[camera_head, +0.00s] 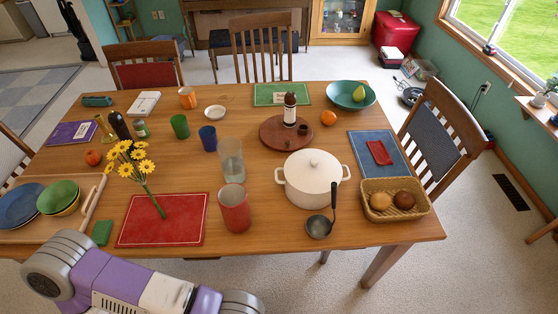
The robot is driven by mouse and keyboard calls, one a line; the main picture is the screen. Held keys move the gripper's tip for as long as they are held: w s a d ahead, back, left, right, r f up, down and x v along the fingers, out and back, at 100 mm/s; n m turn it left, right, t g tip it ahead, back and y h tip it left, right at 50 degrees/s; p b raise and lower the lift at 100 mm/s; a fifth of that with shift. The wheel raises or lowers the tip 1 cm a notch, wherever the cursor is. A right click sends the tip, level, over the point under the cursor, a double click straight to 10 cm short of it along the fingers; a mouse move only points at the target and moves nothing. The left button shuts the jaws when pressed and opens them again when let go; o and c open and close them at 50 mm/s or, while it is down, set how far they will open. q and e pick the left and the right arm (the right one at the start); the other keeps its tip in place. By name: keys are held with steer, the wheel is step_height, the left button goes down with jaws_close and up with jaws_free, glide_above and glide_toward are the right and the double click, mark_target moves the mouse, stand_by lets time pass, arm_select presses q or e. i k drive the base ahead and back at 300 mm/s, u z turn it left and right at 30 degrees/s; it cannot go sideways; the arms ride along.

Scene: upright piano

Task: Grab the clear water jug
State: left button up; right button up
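The clear water jug (231,165) stands upright on the wooden table, near the middle of its front half. It is a tall see-through vessel, and I cannot make out a handle. A red cup (234,210) stands just in front of it, and a blue cup (208,138) stands behind it to the left. A purple and white link of my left arm lies low in the picture, in front of the table's edge. Neither gripper shows, and nothing of mine touches the jug.
A white lidded pot (312,182) stands right of the jug. Yellow flowers (132,160) and a red placemat (150,228) lie to its left. A ladle (319,227) and a bread basket (398,208) are at front right. Wooden chairs surround the table (270,245).

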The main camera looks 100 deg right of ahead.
mark_target(229, 149)
steer(key=k, duration=1.05)
steer(key=z, duration=0.25)
